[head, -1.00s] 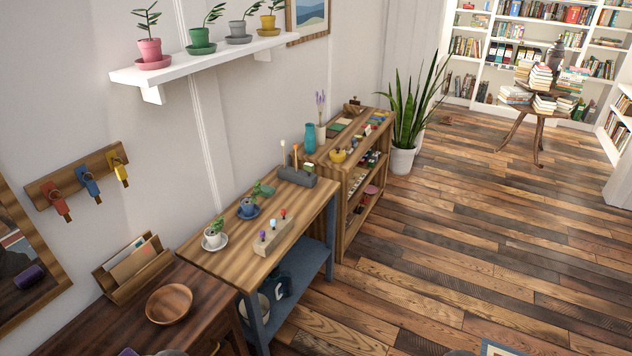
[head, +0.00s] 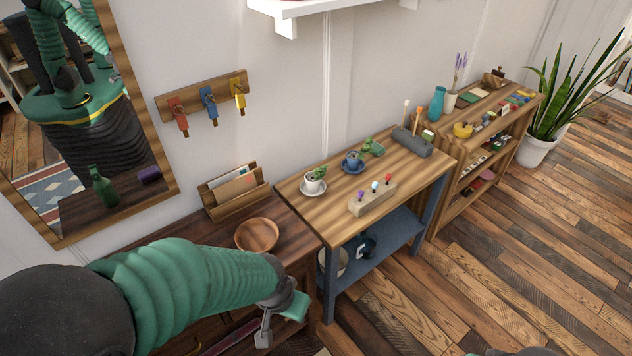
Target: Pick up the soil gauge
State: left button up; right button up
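A pale wooden block (head: 372,201) stands on the front edge of the planked bench top (head: 330,212). Three thin pins with purple, blue and red heads stand upright in it. They look like gauges, but I cannot tell for sure which one is the soil gauge. My green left arm comes in from the lower left. Its gripper (head: 280,318) hangs in front of the dark table, left of and below the bench top, well apart from the block. Its fingers are seen at an angle, so their opening is unclear. My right gripper is out of view.
A grey holder (head: 411,142) with upright tools is at the bench's far right. A wooden bowl (head: 257,235) and letter rack (head: 233,193) are on the dark table. Floor is free at the right.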

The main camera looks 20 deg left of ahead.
aim_at(428, 136)
jog(key=i+l+u, duration=0.1)
jog(key=i+l, duration=0.2)
jog(key=i, duration=0.15)
jog(key=i+l+u, duration=0.15)
jog(key=i+l, duration=0.15)
jog(key=i+l+u, duration=0.1)
jog(key=i+l, duration=0.3)
jog(key=i+l+u, duration=0.15)
jog(key=i+l, duration=0.25)
jog(key=i+l+u, duration=0.1)
jog(key=i+l, duration=0.35)
jog(key=i+l+u, duration=0.1)
jog(key=i+l, duration=0.3)
jog(key=i+l+u, duration=0.15)
jog(key=i+l, duration=0.2)
jog(key=l, duration=0.2)
jog(key=i+l+u, duration=0.1)
jog(key=i+l, duration=0.2)
jog(key=l, duration=0.25)
